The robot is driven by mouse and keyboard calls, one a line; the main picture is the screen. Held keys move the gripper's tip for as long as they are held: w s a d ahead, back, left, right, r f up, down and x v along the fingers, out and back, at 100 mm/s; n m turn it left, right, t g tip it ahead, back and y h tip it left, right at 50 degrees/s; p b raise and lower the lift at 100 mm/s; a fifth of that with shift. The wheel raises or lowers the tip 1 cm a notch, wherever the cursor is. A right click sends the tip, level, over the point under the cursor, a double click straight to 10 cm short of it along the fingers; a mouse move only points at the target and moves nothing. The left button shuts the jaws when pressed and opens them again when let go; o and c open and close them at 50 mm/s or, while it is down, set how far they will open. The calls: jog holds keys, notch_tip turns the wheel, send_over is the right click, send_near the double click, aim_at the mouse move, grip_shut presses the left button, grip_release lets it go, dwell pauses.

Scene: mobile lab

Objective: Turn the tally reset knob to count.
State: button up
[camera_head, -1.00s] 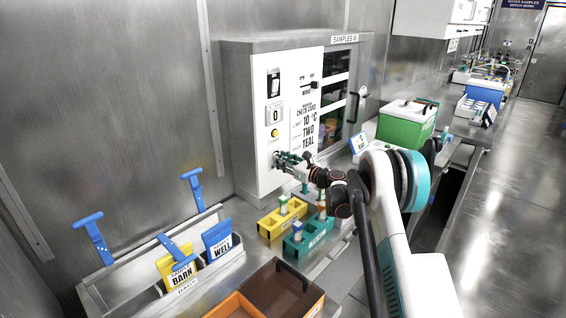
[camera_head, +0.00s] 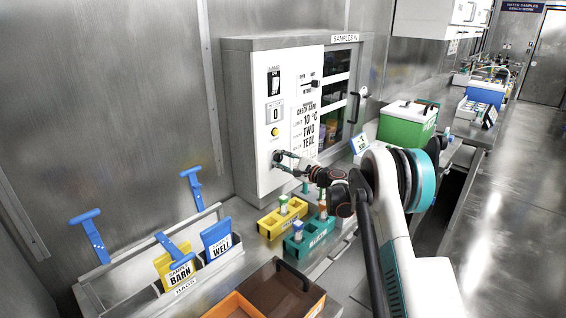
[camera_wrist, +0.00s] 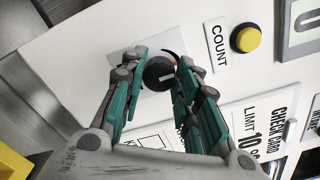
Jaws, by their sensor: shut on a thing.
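The black round knob (camera_wrist: 158,72) sits on a pale plate on the white front panel of the cabinet, with a short white mark on its face. My gripper (camera_wrist: 163,67) is shut on the knob, one teal-and-grey finger on each side. A "COUNT" label (camera_wrist: 217,45) stands beside a yellow button (camera_wrist: 246,38). The button also shows in the head view (camera_head: 275,132), below a counter window (camera_head: 275,113) that seems to read 0.
The panel also carries a slider (camera_head: 314,83) and printed check-card text. Below stand a yellow rack (camera_head: 268,226) and a teal rack (camera_head: 312,238) with vials. A green box (camera_head: 407,122) is on the bench to the right. Bag holders are at the left.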

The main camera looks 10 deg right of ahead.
jog(key=n, duration=0.6)
jog(key=shift+f+b, duration=0.15)
jog(key=shift+b, duration=0.25)
jog(key=n, duration=0.6)
jog(key=shift+f, duration=0.1)
jog(key=o, duration=1.1)
jog(key=shift+c, duration=0.2)
jog(key=v, duration=1.2)
